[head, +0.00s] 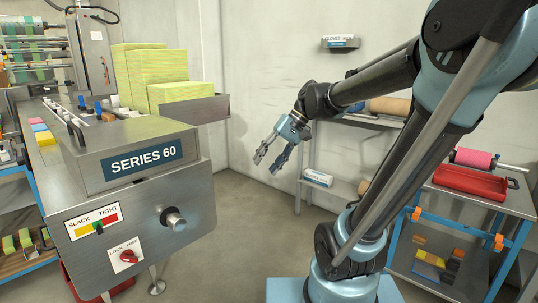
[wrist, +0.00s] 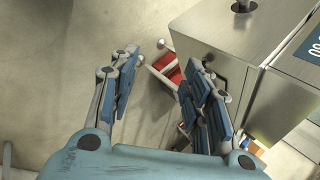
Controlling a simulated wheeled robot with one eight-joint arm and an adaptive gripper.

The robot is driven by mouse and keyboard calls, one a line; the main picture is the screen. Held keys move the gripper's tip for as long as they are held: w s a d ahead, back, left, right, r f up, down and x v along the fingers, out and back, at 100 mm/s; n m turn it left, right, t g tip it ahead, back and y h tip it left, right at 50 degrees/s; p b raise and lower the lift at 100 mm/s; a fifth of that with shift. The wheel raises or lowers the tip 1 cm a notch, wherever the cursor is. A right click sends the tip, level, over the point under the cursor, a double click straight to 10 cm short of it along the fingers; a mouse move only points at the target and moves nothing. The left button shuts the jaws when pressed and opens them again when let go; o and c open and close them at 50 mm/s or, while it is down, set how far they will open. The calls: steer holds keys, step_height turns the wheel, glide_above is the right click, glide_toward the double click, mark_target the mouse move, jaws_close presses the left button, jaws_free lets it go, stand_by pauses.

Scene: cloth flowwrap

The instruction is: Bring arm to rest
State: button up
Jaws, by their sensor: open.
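My gripper (head: 271,153) hangs in free air in the middle of the head view, to the right of the steel machine (head: 120,170), pointing down and left. Its fingers are apart with nothing between them. In the wrist view my gripper (wrist: 160,85) is also open and empty, with pale floor and a red-filled drawer or bin (wrist: 166,70) beyond the fingers. My arm reaches from the right side of the head view, raised and bent, and touches nothing that I can see.
A steel cart (head: 500,195) with a red tray (head: 469,182) stands at the right. Grey floor (head: 235,230) lies open between machine and arm.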

steer(key=s+d+f+m+t+h, duration=0.1)
steer(key=s+d+f+t+h, duration=0.1)
steer(key=d+f, duration=0.6)
steer(key=s+d+f+m+t+h, duration=0.1)
steer(key=s+d+f+t+h, duration=0.1)
steer(key=s+d+f+h, duration=0.3)
steer(key=s+d+f, duration=0.1)
steer(key=d+f, duration=0.3)
steer(key=d, duration=0.2)
steer(key=shift+s, duration=0.4)
steer(key=shift+d, duration=0.1)
steer(key=shift+w+f, duration=0.2)
steer(key=shift+w, duration=0.3)
steer(key=shift+c, duration=1.3)
steer(key=shift+s, duration=0.1)
